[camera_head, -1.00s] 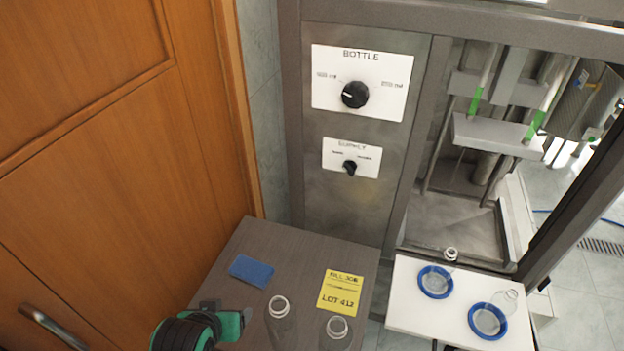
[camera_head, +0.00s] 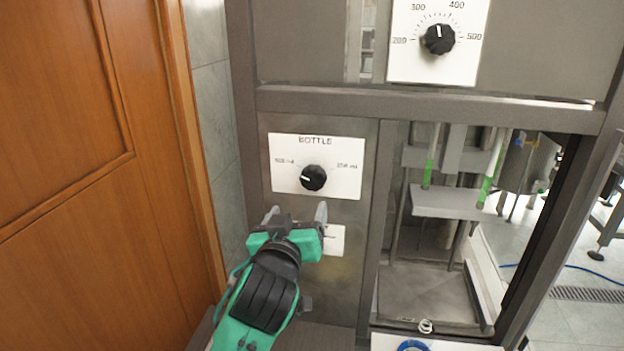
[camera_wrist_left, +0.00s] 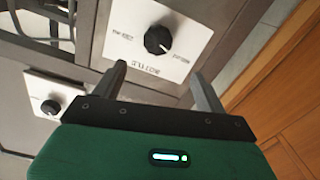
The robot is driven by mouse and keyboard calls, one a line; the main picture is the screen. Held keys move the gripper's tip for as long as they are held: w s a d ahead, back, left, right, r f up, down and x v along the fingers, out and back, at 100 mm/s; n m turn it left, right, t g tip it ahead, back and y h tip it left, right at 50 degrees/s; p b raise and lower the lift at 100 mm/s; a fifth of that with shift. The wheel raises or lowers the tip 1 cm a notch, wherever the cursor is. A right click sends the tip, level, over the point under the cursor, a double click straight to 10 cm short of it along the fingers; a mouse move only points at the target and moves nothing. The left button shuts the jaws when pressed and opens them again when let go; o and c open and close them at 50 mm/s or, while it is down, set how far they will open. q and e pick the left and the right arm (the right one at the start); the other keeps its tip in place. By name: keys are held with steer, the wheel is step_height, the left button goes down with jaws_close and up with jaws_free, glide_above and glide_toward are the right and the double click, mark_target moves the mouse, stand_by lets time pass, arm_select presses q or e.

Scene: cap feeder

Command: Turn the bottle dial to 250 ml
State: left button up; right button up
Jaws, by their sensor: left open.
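The bottle dial (camera_head: 313,177) is a black round knob on a white plate (camera_head: 288,146) marked BOTTLE. Its white mark points left, toward the 500 ml label; the 250 ml label is on the right. In the left wrist view the dial (camera_wrist_left: 158,40) appears upside down, beyond the fingertips. My left gripper (camera_head: 296,213) is open and empty, just below the bottle plate in the head view. Its two fingers (camera_wrist_left: 159,72) are spread, with the dial between their lines and apart from them. My right gripper is not in view.
A second, smaller plate (camera_head: 335,240) below is partly hidden by my left gripper; its knob (camera_wrist_left: 51,107) shows in the wrist view. A larger numbered dial (camera_head: 438,39) is above. The open filling bay (camera_head: 430,290) is at right, a wooden door (camera_head: 90,200) at left.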

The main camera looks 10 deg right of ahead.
mark_target(312, 179)
arm_select(q)
steer(key=p+x, duration=0.1)
steer(key=x, duration=0.3)
steer(key=p+x, duration=0.1)
steer(key=x, duration=0.3)
steer(key=p+x, duration=0.2)
steer(key=x, duration=0.2)
steer(key=shift+w+d+r, duration=0.25)
steer(key=shift+d+r, duration=0.1)
steer(key=shift+d, duration=0.05)
steer(key=shift+w+d+f, duration=0.1)
steer(key=shift+w+d, duration=0.15)
steer(key=shift+w, duration=0.25)
steer(key=c, duration=1)
